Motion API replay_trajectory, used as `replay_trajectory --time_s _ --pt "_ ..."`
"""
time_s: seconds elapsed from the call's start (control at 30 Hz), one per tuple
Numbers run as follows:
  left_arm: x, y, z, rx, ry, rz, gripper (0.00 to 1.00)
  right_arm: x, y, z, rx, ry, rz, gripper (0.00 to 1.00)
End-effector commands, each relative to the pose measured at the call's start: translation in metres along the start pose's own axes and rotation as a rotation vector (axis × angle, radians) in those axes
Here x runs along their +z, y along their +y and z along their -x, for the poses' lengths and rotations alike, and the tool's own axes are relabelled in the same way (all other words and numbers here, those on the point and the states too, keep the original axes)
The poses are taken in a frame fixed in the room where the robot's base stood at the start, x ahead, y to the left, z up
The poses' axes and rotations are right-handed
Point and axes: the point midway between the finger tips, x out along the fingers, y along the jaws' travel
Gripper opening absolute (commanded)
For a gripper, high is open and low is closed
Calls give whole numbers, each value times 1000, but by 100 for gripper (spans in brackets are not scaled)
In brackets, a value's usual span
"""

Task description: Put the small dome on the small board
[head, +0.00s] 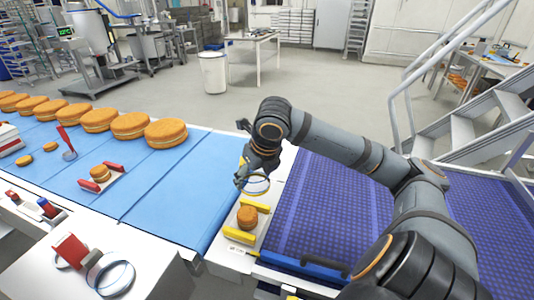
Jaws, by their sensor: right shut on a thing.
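My right gripper (246,174) is shut on a clear dome (258,185) with a pale rim, held in the air. A bit of yellow shows beside the gripper, partly hidden by it. Below the dome is a small board (264,223) with yellow bars at two ends and a small round orange-brown cake (247,217) on it. The dome is apart from the board, just above its far end in the picture. My left gripper is not in view.
A blue belt (175,195) carries several large filled rounds (166,132) and a red-barred board with a small round (100,173). A red-handled clear piece (108,275) lies on the white stand at front left. A purple ribbed belt (325,215) lies right, mostly clear.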

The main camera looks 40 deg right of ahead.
Motion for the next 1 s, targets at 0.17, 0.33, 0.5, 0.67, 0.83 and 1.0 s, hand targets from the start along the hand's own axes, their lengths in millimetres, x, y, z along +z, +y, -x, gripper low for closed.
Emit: replay_trajectory --time_s 0.17,0.33,0.5,0.67,0.83,1.0 --pt "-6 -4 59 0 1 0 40 8 24 20 53 -4 92 50" --pt "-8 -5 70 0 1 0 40 6 33 17 66 -9 126 50" --pt "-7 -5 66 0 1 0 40 4 33 13 66 -11 131 50" --pt "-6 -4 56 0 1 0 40 1 33 5 66 -11 130 50" --pt "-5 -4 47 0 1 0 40 -2 33 -1 65 -11 130 50" --pt "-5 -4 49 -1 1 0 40 -1 33 1 65 -11 130 50"
